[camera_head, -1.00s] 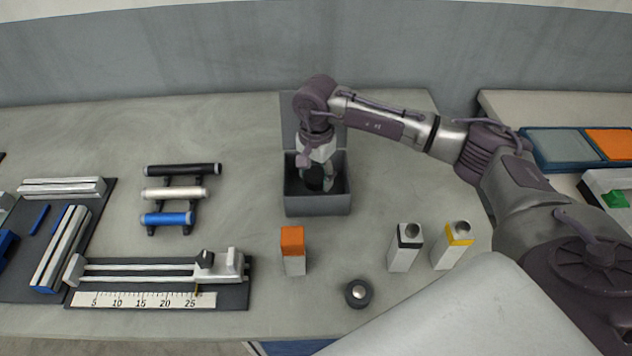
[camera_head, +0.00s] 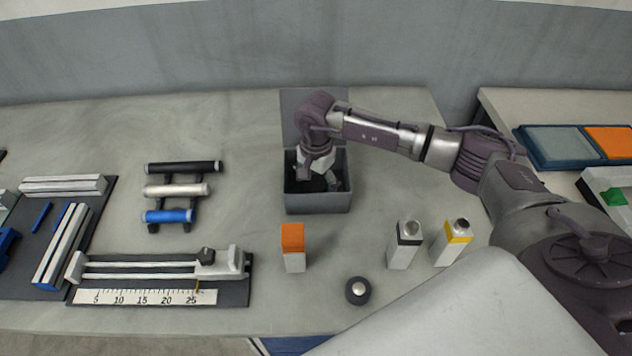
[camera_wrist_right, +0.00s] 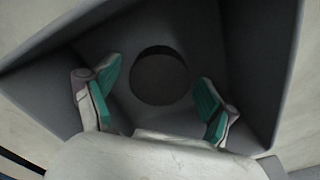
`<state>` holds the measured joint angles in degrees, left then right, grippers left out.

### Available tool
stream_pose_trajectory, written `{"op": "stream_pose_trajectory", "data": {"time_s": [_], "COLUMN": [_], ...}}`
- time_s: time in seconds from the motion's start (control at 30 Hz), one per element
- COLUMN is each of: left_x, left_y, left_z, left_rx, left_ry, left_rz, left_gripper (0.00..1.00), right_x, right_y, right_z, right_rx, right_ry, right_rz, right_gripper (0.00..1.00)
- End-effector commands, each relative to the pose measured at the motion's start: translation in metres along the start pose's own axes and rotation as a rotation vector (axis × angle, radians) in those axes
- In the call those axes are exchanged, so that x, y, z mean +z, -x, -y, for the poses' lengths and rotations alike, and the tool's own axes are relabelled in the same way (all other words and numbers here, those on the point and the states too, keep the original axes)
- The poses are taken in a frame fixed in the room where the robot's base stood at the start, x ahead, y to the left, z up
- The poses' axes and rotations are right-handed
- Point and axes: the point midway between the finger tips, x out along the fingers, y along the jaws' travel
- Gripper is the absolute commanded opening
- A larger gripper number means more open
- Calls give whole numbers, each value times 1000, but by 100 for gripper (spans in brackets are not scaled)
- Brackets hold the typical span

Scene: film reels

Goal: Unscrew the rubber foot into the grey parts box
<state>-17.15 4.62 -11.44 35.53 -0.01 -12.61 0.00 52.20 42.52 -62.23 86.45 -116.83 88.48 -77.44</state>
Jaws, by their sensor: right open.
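The grey parts box (camera_head: 318,204) stands open at the middle of the table, its lid raised behind it. My right gripper (camera_head: 319,184) reaches down inside it. In the right wrist view its two green-padded fingers are spread apart. A dark round disc (camera_wrist_right: 160,76), apparently the rubber foot, lies on the box floor between and beyond the fingers, with gaps on both sides. In the head view the gripper and box walls mostly hide it. My left gripper is not in view.
A black round piece with a silver top (camera_head: 358,290) sits near the front edge. A rod rack (camera_head: 178,190) and a ruler jig (camera_head: 150,275) are at left.

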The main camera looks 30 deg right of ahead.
Motion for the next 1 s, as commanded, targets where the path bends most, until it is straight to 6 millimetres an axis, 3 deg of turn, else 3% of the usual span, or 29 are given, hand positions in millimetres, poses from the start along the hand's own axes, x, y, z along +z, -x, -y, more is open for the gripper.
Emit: {"op": "stream_pose_trajectory", "data": {"time_s": [0.27, 0.7, 1.0], "left_x": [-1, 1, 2], "left_y": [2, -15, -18], "left_z": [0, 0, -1], "left_rx": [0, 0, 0], "left_ry": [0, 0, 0], "left_rz": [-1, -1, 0], "left_gripper": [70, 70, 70], "right_x": [0, 0, 0], "right_y": [9, 96, 123], "right_z": [1, 1, 0], "right_rx": [-2, -4, 0], "right_ry": [0, 1, 0], "right_rz": [-1, -2, 0], "right_gripper": [84, 84, 84]}}
